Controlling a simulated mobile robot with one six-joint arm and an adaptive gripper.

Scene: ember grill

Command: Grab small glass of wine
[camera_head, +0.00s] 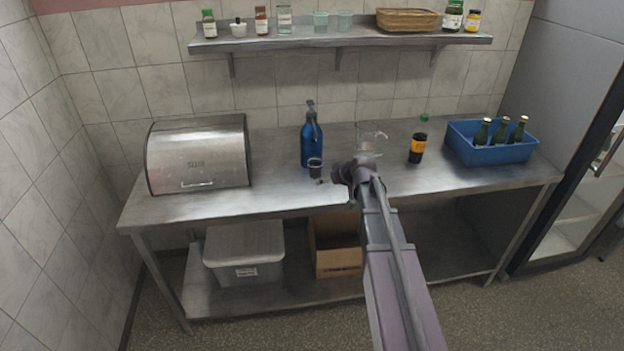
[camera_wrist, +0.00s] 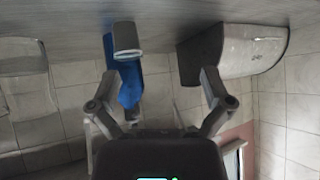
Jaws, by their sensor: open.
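A small glass (camera_head: 315,168) with dark contents stands on the steel table (camera_head: 270,196), just in front of a blue pump bottle (camera_head: 311,141). My gripper (camera_head: 342,178) is just to the right of the glass in the head view, at the end of my outstretched arm. The wrist view is upside down. There my gripper (camera_wrist: 158,76) has its fingers spread, with nothing held between them. The glass (camera_wrist: 127,40) appears beyond the left finger's tip, in front of the blue bottle (camera_wrist: 128,80). I see a gap between finger and glass in the picture.
A steel bread box (camera_head: 198,155) stands on the left. A clear glass pitcher (camera_head: 366,138) is behind my gripper. A dark bottle with an orange label (camera_head: 416,147) and a blue crate of bottles (camera_head: 490,148) are to the right. The table between bread box and glass is clear.

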